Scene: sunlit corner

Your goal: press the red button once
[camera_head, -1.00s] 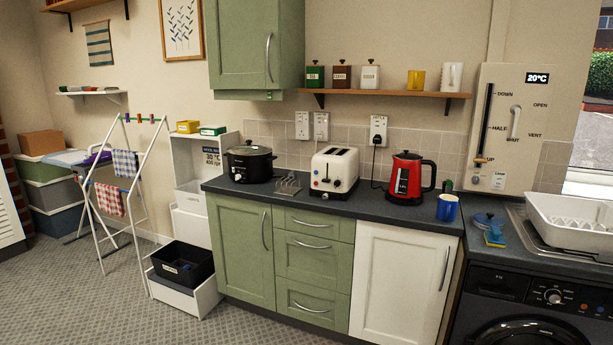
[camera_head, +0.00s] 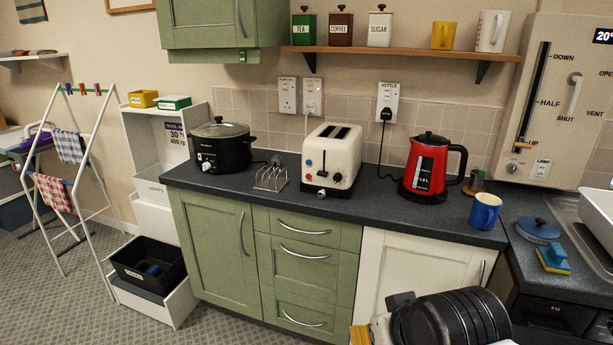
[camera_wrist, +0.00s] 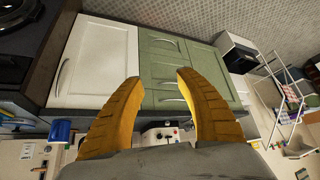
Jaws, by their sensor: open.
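The cream toaster (camera_head: 332,155) stands on the dark worktop in the head view, left of the red kettle. The toaster also shows upside down in the wrist view (camera_wrist: 160,135), beyond my fingers. My gripper (camera_wrist: 158,76) is open and empty, with two yellow ribbed fingers spread apart. It is in front of the cupboards and apart from the toaster. In the head view only one yellow finger part shows at the bottom edge.
The red kettle (camera_head: 430,167) and blue mug (camera_head: 485,211) stand right of the toaster. A toast rack (camera_head: 271,178) and black slow cooker (camera_head: 221,147) stand left of it. A shelf (camera_head: 400,54) runs above. The worktop before the toaster is narrow.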

